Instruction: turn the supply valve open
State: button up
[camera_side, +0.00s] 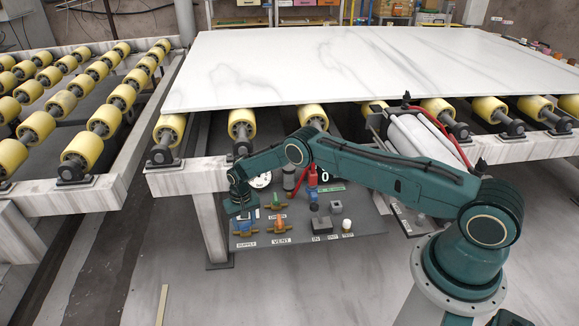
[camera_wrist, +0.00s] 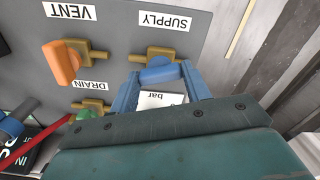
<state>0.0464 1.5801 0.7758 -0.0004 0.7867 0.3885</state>
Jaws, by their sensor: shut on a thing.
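The supply valve has a brass body (camera_wrist: 168,54) and a blue handle (camera_wrist: 160,75), beside the SUPPLY label (camera_wrist: 165,21) in the wrist view. My gripper (camera_wrist: 161,82) has its blue fingers at both ends of the handle and is shut on it. The handle lies across the picture, roughly along the brass body. In the side view my gripper (camera_side: 242,214) reaches down at the left edge of the grey panel (camera_side: 358,228). There it hides the handle, and only some brass (camera_side: 245,233) shows below it.
The vent valve (camera_wrist: 62,62) with an orange handle and the drain valve (camera_wrist: 92,106) with a green one are close by. The marble slab (camera_side: 350,65) lies on yellow rollers above the panel.

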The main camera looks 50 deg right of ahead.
aim_at(244, 222)
jog(key=shift+m, duration=2)
jog(key=o, duration=1)
jog(key=shift+r, duration=0.1)
notch_tip(244, 222, up, 14)
